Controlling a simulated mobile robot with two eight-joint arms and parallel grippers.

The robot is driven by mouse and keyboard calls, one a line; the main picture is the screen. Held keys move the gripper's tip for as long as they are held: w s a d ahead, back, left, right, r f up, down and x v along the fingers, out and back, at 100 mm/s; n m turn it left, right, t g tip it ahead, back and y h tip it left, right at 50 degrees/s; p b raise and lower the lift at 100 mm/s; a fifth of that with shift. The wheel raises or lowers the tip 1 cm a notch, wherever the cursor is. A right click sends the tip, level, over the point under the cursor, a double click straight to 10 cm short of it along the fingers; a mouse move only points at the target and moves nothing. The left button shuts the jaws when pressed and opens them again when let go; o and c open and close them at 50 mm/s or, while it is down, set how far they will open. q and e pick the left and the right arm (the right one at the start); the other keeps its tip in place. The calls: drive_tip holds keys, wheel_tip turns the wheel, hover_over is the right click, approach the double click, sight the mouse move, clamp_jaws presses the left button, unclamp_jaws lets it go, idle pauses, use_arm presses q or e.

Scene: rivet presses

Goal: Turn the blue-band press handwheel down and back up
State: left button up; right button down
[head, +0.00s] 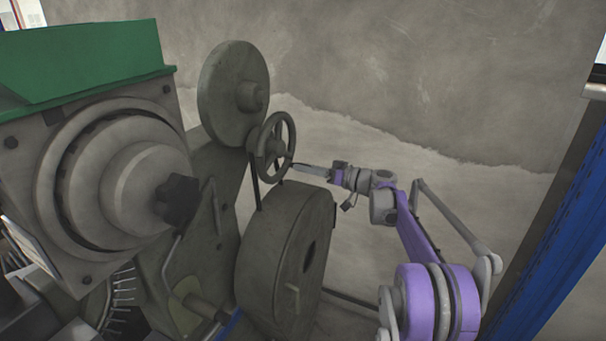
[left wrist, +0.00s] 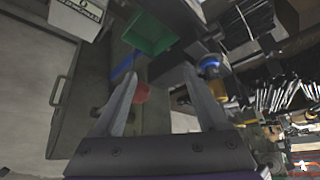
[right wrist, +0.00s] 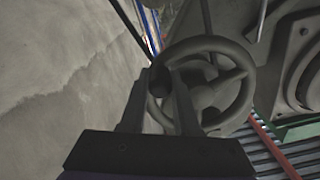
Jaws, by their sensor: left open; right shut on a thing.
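The dark spoked handwheel (head: 272,145) stands on the side of the grey-green press (head: 290,225), under a large round disc. My right gripper (head: 300,170) reaches its lower right rim from the right. In the right wrist view the handwheel (right wrist: 232,75) fills the middle, and a dark round handle (right wrist: 158,82) at its rim sits between the fingers of my right gripper (right wrist: 158,95), which is shut on it. I cannot make out a blue band on this press. My left gripper (left wrist: 160,95) shows only in the left wrist view, open and empty, with a red round thing (left wrist: 142,92) beyond its fingers.
A large machine with a green top (head: 85,60) stands at the left, with a black star knob (head: 177,200). A blue post (head: 560,240) rises at the right. Bare wall (head: 420,70) lies behind the handwheel. A green bin (left wrist: 150,33) shows in the left wrist view.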

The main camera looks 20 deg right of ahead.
drive_tip(key=shift+w+d+r+n, duration=0.3)
drive_tip(key=shift+d+r+n, duration=0.1)
drive_tip(key=shift+n, duration=0.3)
drive_tip(key=c, duration=0.7)
unclamp_jaws()
drive_tip(key=shift+o, duration=0.2)
use_arm(q)
drive_tip(key=shift+s+f+b, duration=0.6)
drive_tip(key=shift+f+b, duration=0.05)
drive_tip(key=shift+f, duration=0.25)
use_arm(e)
drive_tip(key=v, duration=1)
drive_tip(key=shift+s+d, duration=0.2)
drive_tip(key=shift+s, duration=0.1)
